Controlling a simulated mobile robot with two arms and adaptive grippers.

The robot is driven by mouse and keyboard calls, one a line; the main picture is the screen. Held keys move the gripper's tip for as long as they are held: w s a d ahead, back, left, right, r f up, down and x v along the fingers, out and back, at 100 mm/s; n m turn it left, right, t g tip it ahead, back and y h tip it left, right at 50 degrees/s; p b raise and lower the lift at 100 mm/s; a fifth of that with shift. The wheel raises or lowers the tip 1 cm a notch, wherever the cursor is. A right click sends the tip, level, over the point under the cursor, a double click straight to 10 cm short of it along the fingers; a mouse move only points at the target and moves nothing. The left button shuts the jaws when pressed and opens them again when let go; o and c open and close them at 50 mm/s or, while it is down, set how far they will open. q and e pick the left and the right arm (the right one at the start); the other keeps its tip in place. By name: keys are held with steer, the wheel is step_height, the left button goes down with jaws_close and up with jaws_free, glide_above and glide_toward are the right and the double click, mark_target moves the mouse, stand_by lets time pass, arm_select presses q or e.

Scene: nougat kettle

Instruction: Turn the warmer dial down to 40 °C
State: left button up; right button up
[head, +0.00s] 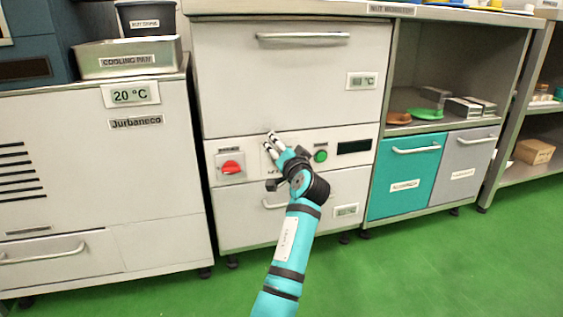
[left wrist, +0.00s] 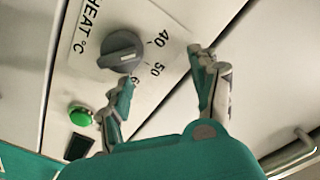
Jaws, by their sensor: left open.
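The warmer dial (left wrist: 121,49) is a grey round knob on a white plate marked "HEAT °C", with 40, 50 and a partly hidden number starting with 6. I cannot tell exactly which number it points at. My left gripper (left wrist: 160,72) is open, its two fingers apart with nothing between them. One fingertip is just beside the dial in the left wrist view; whether it touches is unclear. In the head view my left gripper (head: 269,142) is in front of the warmer's control strip and hides the dial. My right gripper is not in view.
A green button (head: 320,156) and a dark display (head: 354,146) are right of the gripper; a red switch (head: 231,168) is left. Drawer handles (head: 303,37) stick out above and below. A cooling pan (head: 127,57) stands on the left machine. The green floor in front is clear.

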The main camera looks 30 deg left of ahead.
mark_target(278, 126)
arm_select(q)
step_height(278, 126, up, 5)
steer(key=shift+r, duration=0.1)
stand_by(0.6)
